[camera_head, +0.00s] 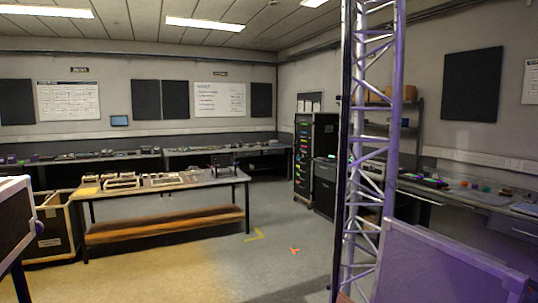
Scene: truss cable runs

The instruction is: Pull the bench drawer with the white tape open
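A long grey bench (470,198) runs along the right wall, partly hidden by the truss and a purple-lit panel. Its front shows drawer fronts; one pale strip is on a front (421,198) just right of the truss, and another is on a front (524,232) near the right edge. I cannot tell whether either strip is white tape or a handle. The drawers look shut, as far as they show. Neither of my grippers is in view.
A vertical lattice truss (372,140) stands in front of the bench. A purple-lit panel (440,265) blocks the lower right. A work table (160,187) with trays and an open case (52,225) stand left. A dark rack (315,160) stands behind.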

